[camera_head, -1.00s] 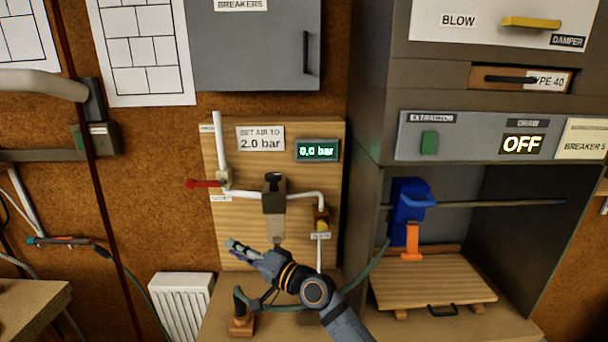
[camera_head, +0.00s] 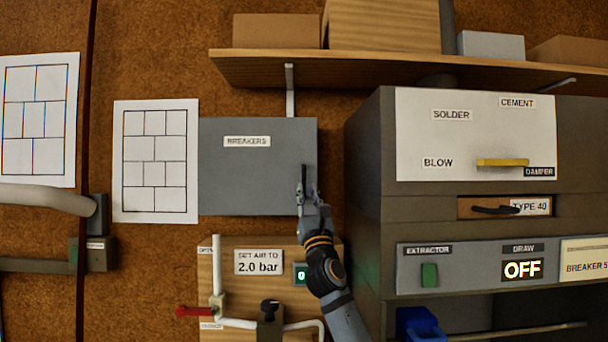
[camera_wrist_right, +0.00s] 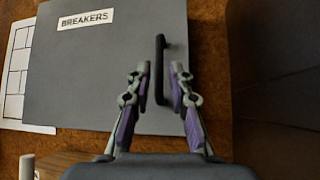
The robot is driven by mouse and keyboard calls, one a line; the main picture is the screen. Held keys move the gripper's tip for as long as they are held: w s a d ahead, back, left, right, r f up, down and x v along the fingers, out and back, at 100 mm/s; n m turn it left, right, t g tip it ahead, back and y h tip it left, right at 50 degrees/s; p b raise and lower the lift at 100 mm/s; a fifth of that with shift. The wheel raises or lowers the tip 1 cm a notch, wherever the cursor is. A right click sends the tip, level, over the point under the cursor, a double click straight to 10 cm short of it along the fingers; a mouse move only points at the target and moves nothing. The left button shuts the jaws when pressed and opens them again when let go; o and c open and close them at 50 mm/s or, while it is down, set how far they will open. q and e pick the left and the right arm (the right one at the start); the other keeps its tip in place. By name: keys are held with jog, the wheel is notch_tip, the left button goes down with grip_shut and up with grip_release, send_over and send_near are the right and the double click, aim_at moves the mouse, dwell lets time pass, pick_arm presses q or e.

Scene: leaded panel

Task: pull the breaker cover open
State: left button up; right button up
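The breaker cover (camera_head: 250,178) is a grey panel labelled BREAKERS on the cork wall, and it looks closed. Its black upright handle (camera_head: 304,178) is near the right edge. My right gripper (camera_head: 307,192) is at the handle in the head view and partly hides its lower part. In the right wrist view, the gripper (camera_wrist_right: 160,85) is open, with the black handle (camera_wrist_right: 160,70) between its two fingers. A gap shows on both sides of the handle, and I cannot tell how far the fingertips are from the panel (camera_wrist_right: 105,95). My left gripper is not in view.
A grey cabinet (camera_head: 362,200) stands close to the right of my right arm. A wooden shelf (camera_head: 400,70) runs above the cover. The pipe board (camera_head: 245,290) with a red lever (camera_head: 192,311) is below. Paper drawings (camera_head: 156,165) hang to the left.

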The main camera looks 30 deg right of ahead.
aim_at(304, 181)
jog(key=x, duration=0.5)
jog(key=shift+w+r+p, duration=0.1)
jog(key=shift+w+p, duration=0.05)
jog(key=shift+p, duration=0.2)
grip_shut()
